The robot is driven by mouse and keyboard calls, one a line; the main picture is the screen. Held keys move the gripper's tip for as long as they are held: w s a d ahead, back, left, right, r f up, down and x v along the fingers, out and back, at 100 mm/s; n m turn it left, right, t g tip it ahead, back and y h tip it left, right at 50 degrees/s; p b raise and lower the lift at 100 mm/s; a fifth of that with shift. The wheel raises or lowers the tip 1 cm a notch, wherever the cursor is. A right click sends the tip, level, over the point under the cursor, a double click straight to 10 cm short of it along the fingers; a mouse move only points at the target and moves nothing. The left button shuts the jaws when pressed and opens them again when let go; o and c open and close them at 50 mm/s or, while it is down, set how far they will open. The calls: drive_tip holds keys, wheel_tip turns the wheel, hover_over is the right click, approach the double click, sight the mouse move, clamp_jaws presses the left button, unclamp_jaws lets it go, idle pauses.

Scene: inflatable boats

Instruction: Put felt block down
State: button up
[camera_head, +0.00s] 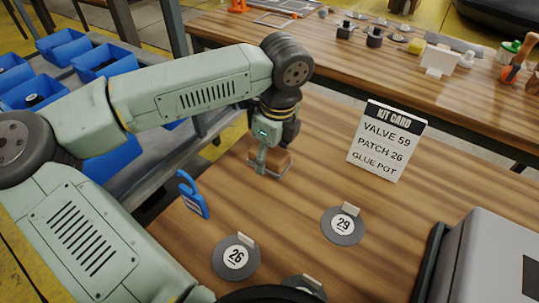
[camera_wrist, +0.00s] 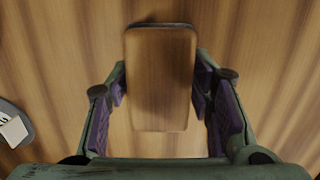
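The felt block (camera_wrist: 160,82) shows in the wrist view as a wooden-topped block with rounded corners, upright in the middle of the picture. My gripper (camera_wrist: 160,92) has one finger against or very close to each long side of it. In the head view my gripper (camera_head: 272,165) points down at the wooden table, with the block (camera_head: 284,160) between its fingers, partly hidden by them. The block is at or just above the table top; I cannot tell whether it touches. Its felt underside is hidden.
The kit card (camera_head: 388,140) stands to the right, reading valve 59, patch 26, glue pot. Round patches 26 (camera_head: 236,258) and 29 (camera_head: 343,226) lie in front. A grey machine (camera_head: 490,262) fills the lower right. Bare table surrounds the block.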

sight(271, 153)
drive_tip(key=o, duration=0.4)
drive_tip(key=shift+f, duration=0.25)
drive_tip(key=shift+r, duration=0.1)
drive_tip(key=r+p, duration=0.1)
drive_tip(key=p, duration=0.1)
drive_tip(key=shift+r+p, duration=0.25)
drive_tip(key=shift+p, duration=0.15)
drive_tip(key=r+b, duration=0.1)
drive_tip(key=r, duration=0.2)
drive_tip(key=r+b, duration=0.1)
drive_tip(key=r, duration=0.2)
drive_tip(key=r+b, duration=0.1)
drive_tip(key=r, duration=0.3)
drive_tip(key=shift+s+d, duration=0.2)
drive_tip(key=shift+s, duration=0.15)
